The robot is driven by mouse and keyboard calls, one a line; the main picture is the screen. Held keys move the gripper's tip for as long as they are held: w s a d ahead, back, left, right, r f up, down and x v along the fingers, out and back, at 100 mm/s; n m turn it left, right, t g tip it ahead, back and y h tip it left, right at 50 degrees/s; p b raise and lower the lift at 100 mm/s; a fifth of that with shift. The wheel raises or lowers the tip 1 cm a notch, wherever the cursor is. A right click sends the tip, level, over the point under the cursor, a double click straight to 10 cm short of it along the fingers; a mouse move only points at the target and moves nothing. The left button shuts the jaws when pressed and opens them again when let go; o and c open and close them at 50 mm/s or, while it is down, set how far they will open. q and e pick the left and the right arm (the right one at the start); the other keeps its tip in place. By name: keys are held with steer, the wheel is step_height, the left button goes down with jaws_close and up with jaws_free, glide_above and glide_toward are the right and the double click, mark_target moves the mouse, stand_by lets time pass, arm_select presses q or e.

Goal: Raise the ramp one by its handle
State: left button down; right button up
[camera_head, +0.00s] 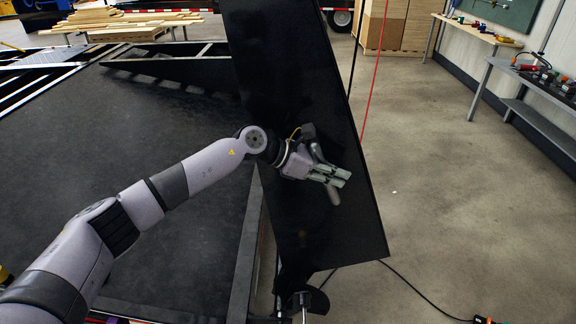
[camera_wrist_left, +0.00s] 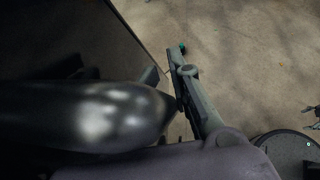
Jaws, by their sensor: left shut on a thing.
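The ramp one (camera_head: 285,75) is a long black panel. In the head view it stands steeply tilted along the right edge of the dark trailer deck (camera_head: 150,130). My left gripper (camera_head: 338,179) is at the lower right part of the panel's face, shut on the handle (camera_head: 333,195), a short grey rod partly hidden by the fingers. In the left wrist view a dark rounded bar, seemingly the handle (camera_wrist_left: 90,115), fills the left side beside my left gripper's finger (camera_wrist_left: 190,85). My right gripper is out of view.
Workbenches with tools (camera_head: 535,75) line the right wall. Stacked boxes (camera_head: 395,25) and lumber (camera_head: 110,18) stand at the back. A red cable (camera_head: 375,70) hangs behind the panel. A black cable (camera_head: 420,290) lies on the floor. The concrete floor right of the panel is mostly clear.

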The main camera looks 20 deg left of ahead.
mark_target(364, 180)
arm_select(q)
steer(key=shift+g+y, duration=0.3)
steer(key=shift+y, duration=0.3)
steer(key=d+f, duration=0.1)
steer(key=d, duration=0.1)
steer(key=w+d+f, duration=0.1)
steer(key=d, duration=0.2)
steer(key=d+f, duration=0.1)
steer(key=d, duration=0.1)
steer(key=shift+w+d, duration=0.2)
steer(key=c, duration=1.9)
jaws_free()
steer(key=o, duration=0.5)
steer(key=shift+s+r, duration=0.1)
steer(key=shift+r, duration=0.2)
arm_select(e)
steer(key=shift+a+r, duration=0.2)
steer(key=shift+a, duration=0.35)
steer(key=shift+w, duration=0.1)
arm_select(q)
steer(key=v, duration=1.2)
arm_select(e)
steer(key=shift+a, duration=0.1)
